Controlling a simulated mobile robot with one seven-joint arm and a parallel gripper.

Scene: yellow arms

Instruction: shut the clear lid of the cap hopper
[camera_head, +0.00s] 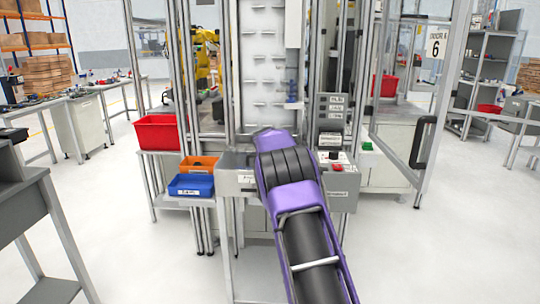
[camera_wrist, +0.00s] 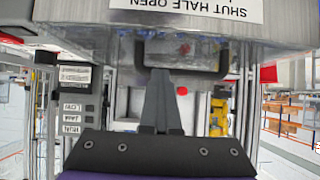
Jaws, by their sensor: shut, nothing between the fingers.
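In the wrist view, which is upside down, a grey metal hopper front (camera_wrist: 100,15) with a white label (camera_wrist: 205,8) fills the top. Under it in the picture is a clear, glossy strip (camera_wrist: 105,45) that looks like the lid, with something reddish behind it. A dark U-shaped handle (camera_wrist: 222,65) hangs across this strip. My gripper (camera_wrist: 160,75) is shut and empty, its fingertips at the handle's bar. I cannot tell whether they touch it. In the head view my own arm hides the gripper and most of the hopper; a grey box side (camera_head: 232,180) shows left of it.
In the head view a blue bin (camera_head: 190,186), an orange bin (camera_head: 199,165) and a red bin (camera_head: 157,132) stand to the left. A control box with buttons (camera_head: 337,166) is close on the right. An open door with a black handle (camera_head: 423,142) stands further right.

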